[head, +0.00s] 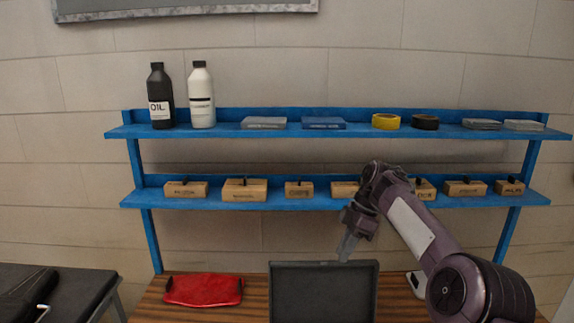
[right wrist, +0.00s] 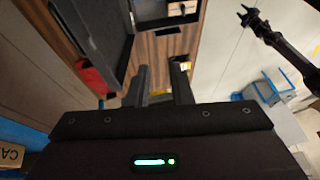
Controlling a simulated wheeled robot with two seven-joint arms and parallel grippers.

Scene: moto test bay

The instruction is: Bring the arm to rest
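My right arm reaches in from the lower right of the head view. My right gripper (head: 347,247) points down just above the back edge of a dark grey tray (head: 323,266) on the wooden table. In the right wrist view, the two fingers of the right gripper (right wrist: 161,80) stand apart with a clear gap and nothing between them. The tray also shows in that view (right wrist: 128,62), close to one finger; I cannot tell whether they touch. My left gripper does not show in the head view.
A blue shelf (head: 340,131) behind the arm holds bottles, tape rolls and small boxes, close behind the gripper. A pale phone-like item (head: 417,284) lies right. A dark bench (head: 85,292) stands at far left.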

